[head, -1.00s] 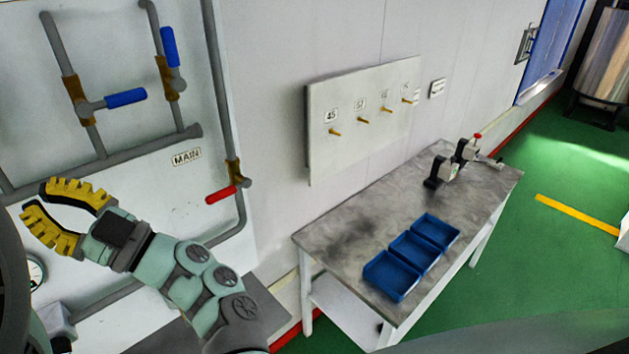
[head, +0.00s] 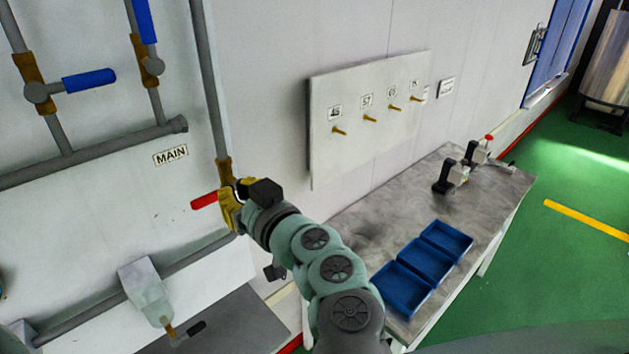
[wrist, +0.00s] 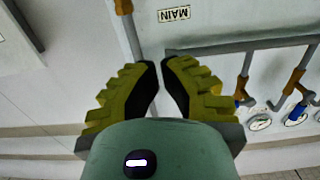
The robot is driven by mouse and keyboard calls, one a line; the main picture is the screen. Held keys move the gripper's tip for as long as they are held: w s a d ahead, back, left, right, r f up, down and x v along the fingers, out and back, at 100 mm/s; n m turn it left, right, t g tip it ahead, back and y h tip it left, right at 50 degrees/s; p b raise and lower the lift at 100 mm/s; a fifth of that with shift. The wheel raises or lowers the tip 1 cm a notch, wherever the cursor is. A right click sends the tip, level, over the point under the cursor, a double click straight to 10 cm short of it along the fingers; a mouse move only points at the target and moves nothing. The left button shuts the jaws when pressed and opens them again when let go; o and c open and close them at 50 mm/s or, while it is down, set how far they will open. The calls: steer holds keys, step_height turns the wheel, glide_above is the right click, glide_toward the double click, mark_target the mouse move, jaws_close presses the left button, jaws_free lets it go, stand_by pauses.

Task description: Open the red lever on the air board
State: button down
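The red lever (head: 204,200) sits on a brass-coloured valve (head: 224,170) on the vertical grey pipe at the right of the air board (head: 90,215). It points left, nearly level. My gripper (head: 230,205) is at the lever's valve end in the head view, with its yellow fingers covering that end. I cannot tell whether they touch it. In the wrist view my gripper (wrist: 160,66) shows both fingers curved inward, with a narrow gap between the tips and nothing visible held. The red lever cannot be made out in the wrist view.
Blue-handled valves (head: 88,79) are on pipes at the upper left, above the MAIN label (head: 170,155). A grey table (head: 370,215) with blue bins (head: 402,288) stands to the right. A panel with numbered pegs (head: 330,150) hangs on the wall.

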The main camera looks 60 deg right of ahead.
steer(key=shift+w, duration=0.1)
steer(key=p, duration=0.3)
glide_above(217, 195)
steer(key=s+a, duration=0.1)
steer(key=s, duration=0.1)
steer(key=shift+w+d+f+p, duration=0.1)
steer(key=shift+w+f+p, duration=0.15)
steer(key=shift+f+p, duration=0.65)
steer(key=shift+w+f+p, duration=0.25)
steer(key=shift+f+p, duration=0.3)
steer(key=shift+p, duration=0.55)
steer(key=shift+w+d+f+p, duration=0.1)
steer(key=shift+w+f+p, duration=0.15)
steer(key=shift+f+p, duration=0.65)
steer(key=shift+a+r, duration=0.1)
steer(key=shift+r, duration=0.05)
steer(key=shift+a+f+n+b, duration=0.15)
steer(key=shift+f+n+b, duration=0.15)
steer(key=shift+n+b, duration=0.15)
steer(key=shift+w+a+f+n+b, duration=0.15)
steer(key=shift+n+b, duration=0.1)
steer(key=shift+b, duration=0.3)
